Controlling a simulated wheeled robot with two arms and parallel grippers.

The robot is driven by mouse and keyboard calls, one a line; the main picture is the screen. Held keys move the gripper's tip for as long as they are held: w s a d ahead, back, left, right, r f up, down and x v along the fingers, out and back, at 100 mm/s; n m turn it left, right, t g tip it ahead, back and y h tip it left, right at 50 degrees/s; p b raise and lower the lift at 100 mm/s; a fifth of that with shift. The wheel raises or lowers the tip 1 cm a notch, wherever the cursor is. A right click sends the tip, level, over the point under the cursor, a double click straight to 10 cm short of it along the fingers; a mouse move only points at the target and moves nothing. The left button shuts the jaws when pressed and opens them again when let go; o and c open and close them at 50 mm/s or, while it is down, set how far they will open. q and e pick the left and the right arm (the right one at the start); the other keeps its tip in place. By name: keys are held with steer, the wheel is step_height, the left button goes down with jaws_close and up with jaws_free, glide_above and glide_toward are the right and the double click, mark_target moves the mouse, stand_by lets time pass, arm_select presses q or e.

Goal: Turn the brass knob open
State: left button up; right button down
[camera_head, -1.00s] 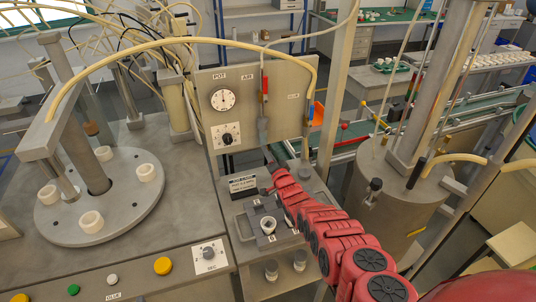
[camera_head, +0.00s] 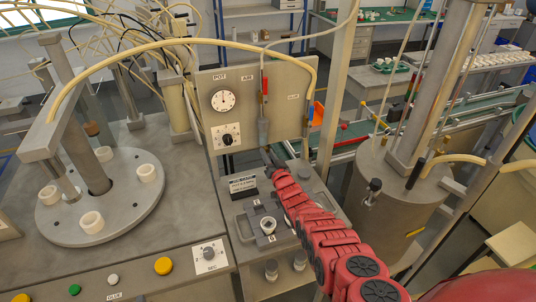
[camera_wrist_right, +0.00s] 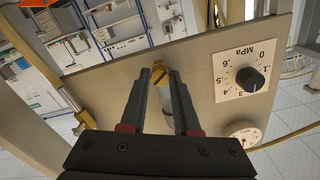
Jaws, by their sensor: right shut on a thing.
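The brass knob (camera_wrist_right: 161,73) shows in the right wrist view as a small yellow piece between my right fingertips, in front of the grey panel (camera_wrist_right: 205,75). A pale cylinder (camera_wrist_right: 167,97) lies just behind it between the fingers. My right gripper (camera_wrist_right: 159,77) is shut on the knob, one dark finger on each side. In the head view my right gripper (camera_head: 267,150) reaches up to the panel (camera_head: 287,85) below the AIR label, at the lower end of a grey hanging fitting (camera_head: 263,130). The knob itself is hidden there. My left gripper is not in view.
A pressure gauge (camera_head: 222,99) and a black dial (camera_head: 227,139) sit left on the panel. A round turntable (camera_head: 120,215) stands left, a steel tank (camera_head: 395,205) right. A hose (camera_head: 190,41) arches overhead.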

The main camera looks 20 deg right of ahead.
steer(key=n+b, duration=0.2)
steer(key=n, duration=0.9)
steer(key=shift+f+b, duration=0.15)
steer(key=shift+b, duration=0.25)
stand_by(0.3)
steer(key=c, duration=0.7)
jaws_free()
steer(key=shift+o, duration=0.2)
steer(key=shift+s, duration=0.1)
